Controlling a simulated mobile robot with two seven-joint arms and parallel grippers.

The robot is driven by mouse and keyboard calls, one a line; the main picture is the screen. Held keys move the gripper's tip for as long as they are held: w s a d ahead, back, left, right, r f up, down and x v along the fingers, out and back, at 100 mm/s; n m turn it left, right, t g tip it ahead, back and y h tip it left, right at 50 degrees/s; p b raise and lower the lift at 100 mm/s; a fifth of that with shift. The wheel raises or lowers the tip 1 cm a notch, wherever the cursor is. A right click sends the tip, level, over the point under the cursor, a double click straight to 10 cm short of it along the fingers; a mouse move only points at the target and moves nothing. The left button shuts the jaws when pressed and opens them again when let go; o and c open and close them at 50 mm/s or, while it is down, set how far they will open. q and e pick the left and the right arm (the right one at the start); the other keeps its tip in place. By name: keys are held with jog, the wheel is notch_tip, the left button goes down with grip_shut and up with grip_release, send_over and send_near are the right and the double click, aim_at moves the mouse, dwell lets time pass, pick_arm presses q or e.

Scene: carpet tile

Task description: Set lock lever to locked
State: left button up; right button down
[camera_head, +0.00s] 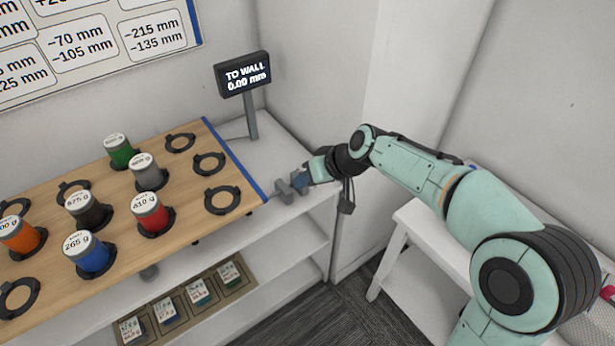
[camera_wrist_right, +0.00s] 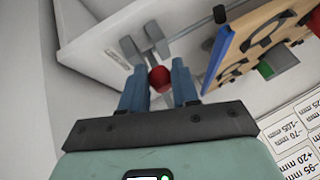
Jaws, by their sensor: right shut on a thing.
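The lock lever shows its red ball knob (camera_wrist_right: 159,79) in the right wrist view, between the two blue fingers of my right gripper (camera_wrist_right: 160,88). The fingers are shut on the knob. Grey lever parts (camera_wrist_right: 156,37) stand just beyond it. In the head view my right gripper (camera_head: 300,181) is at the right end of the white shelf unit, beside a grey block (camera_head: 284,191); the knob is hidden there by the fingers. I cannot tell the lever's exact angle. My left gripper is not in view.
A wooden board (camera_head: 185,228) with ring holders and several coloured canisters lies left of the gripper, its blue edge (camera_head: 236,160) nearby. A display (camera_head: 243,75) reads "TO WALL 0.00 mm". A white wall post (camera_head: 365,115) stands close behind my right arm.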

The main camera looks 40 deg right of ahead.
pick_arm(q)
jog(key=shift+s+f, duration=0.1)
pick_arm(e)
jog(key=shift+s+d+f+g, duration=0.1)
jog(key=shift+s+f+g, duration=0.2)
jog(key=shift+f, duration=0.35)
jog(key=c, duration=0.8)
grip_release()
jog(key=shift+d, duration=0.1)
jog(key=shift+c, duration=0.2)
jog(key=shift+r, duration=0.15)
jog(key=shift+r, duration=0.2)
pick_arm(q)
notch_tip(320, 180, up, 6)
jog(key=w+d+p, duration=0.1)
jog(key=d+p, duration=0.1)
jog(key=p, duration=0.1)
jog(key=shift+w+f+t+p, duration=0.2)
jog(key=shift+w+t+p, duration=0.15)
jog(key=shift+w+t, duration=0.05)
pick_arm(e)
jog(key=v, duration=1.3)
jog(key=shift+s, duration=0.2)
jog(key=shift+d+f, duration=0.1)
jog(key=shift+f, duration=0.05)
